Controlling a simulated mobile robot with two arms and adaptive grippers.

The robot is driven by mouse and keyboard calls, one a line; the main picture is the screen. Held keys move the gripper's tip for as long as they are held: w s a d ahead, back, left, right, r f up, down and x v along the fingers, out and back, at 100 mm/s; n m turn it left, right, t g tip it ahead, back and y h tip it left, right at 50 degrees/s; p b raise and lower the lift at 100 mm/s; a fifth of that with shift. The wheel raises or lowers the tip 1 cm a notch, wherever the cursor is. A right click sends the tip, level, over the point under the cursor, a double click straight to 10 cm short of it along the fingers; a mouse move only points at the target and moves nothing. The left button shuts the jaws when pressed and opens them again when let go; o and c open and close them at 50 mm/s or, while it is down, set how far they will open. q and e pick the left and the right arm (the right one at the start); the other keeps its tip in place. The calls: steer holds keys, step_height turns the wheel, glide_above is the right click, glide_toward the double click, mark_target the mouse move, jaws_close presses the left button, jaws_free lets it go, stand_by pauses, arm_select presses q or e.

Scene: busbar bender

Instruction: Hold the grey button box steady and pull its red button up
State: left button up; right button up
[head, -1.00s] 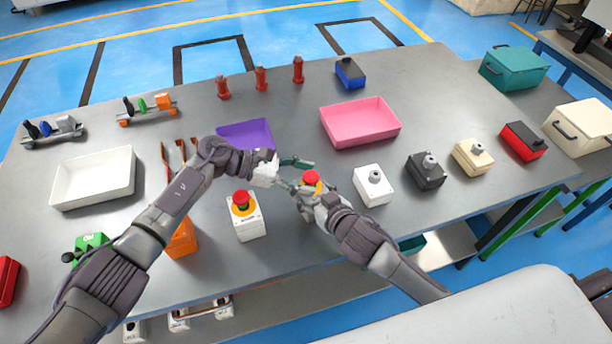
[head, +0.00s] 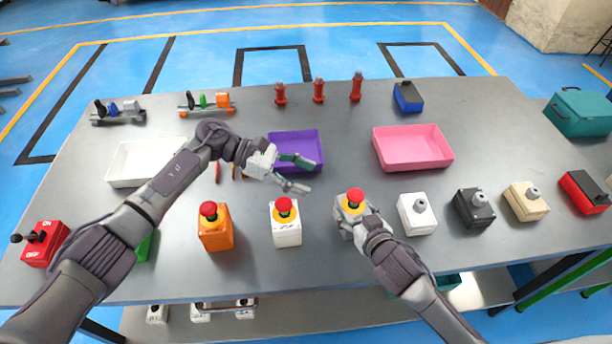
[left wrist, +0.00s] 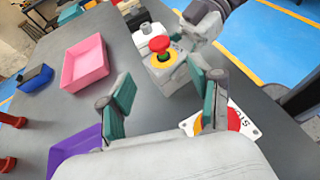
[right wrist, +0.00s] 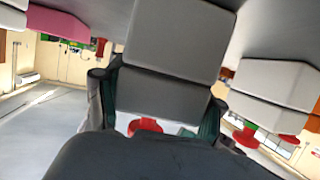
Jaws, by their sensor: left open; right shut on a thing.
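The grey button box (head: 349,217) stands upright near the table's front edge, with a red button (head: 355,197) on a yellow ring on top. My right gripper (head: 358,222) is shut on the box's sides; in the right wrist view the grey box (right wrist: 165,90) sits between the fingers. My left gripper (head: 303,174) is open and empty, above the table to the upper left of the box and apart from it. In the left wrist view, the red button (left wrist: 160,44) lies beyond the open fingers, with some green showing under its cap.
A white box (head: 287,233) and an orange box (head: 215,236), both with red buttons, stand left of the grey box. A white box with a grey knob (head: 416,218) stands close on the right. Purple (head: 310,163) and pink (head: 413,162) trays lie behind.

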steer(key=o, duration=1.4)
